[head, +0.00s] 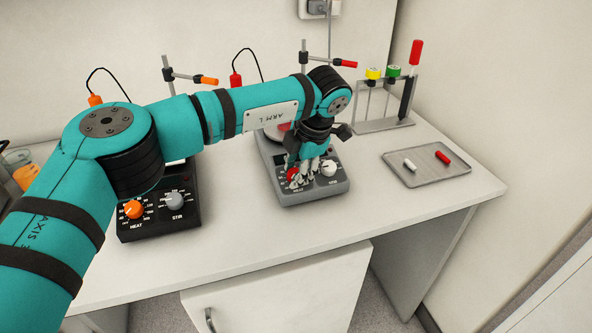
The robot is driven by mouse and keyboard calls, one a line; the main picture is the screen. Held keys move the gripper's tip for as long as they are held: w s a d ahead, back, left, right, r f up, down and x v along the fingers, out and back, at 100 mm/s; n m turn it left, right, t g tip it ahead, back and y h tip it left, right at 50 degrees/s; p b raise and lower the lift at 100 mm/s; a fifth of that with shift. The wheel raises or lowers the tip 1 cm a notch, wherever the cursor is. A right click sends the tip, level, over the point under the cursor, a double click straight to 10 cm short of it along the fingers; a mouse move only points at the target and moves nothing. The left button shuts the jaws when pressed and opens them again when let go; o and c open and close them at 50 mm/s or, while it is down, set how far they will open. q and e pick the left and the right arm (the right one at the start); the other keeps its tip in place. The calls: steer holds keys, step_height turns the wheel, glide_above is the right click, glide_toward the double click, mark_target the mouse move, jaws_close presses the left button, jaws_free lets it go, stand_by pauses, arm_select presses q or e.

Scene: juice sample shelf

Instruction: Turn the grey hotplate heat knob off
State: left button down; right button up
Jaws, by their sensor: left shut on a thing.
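The grey hotplate (315,190) stands on the white bench right of centre in the head view. Its red heat knob (293,175) is at the front left of its panel, above the HEAT label. A white knob (328,168) sits to its right. My left gripper (297,177) reaches down from above and is shut on the red heat knob. The fingers cover part of the knob, so its pointer setting cannot be read. The arm hides much of the hotplate's top. My right gripper is not in view.
A black hotplate (157,222) with an orange knob (133,209) stands to the left, under my arm. A grey tray (427,172) with a white and a red stir bar lies to the right. Behind it stands a rack (385,124) with coloured-top items. The bench front is clear.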

arm_select(q)
steer(key=c, duration=0.9)
jaws_free()
steer(key=shift+c, duration=0.2)
steer(key=shift+r, duration=0.1)
steer(key=v, duration=1.2)
